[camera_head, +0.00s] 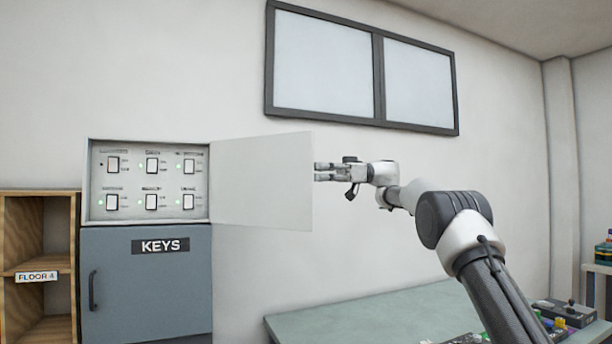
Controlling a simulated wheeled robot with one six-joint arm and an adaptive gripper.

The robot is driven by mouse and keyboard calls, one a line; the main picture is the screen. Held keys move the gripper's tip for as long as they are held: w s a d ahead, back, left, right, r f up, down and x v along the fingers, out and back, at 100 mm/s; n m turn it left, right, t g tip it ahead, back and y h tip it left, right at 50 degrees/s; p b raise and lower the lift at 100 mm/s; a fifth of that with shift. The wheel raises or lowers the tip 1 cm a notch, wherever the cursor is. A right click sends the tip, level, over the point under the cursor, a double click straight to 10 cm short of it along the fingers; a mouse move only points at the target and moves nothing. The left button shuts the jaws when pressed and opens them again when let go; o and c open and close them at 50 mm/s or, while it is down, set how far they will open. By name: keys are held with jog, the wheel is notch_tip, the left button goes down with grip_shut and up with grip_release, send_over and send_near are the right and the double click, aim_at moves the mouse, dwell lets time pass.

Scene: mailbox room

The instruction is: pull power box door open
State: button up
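The power box (98,182) is a light grey box on the wall, with several white switches and small green lights inside. Its door (262,182) stands open, swung out to the right from the right edge of the box. My gripper (318,172) is just right of the door's free edge, pointing left. Its fingers look slightly apart, one above the other, with nothing visible between them. The fingertips are close to the door edge; I cannot tell whether they touch it.
A blue-grey KEYS cabinet (146,285) stands below the box. A wooden shelf (40,270) is at the far left. A green table (350,316) with control devices (565,313) lies below my arm. A framed window (360,68) is above. The wall between is clear.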

jog(key=v, duration=0.3)
jog(key=shift+w+d+f, duration=0.1)
jog(key=shift+w+f, duration=0.05)
jog(key=shift+f, duration=0.1)
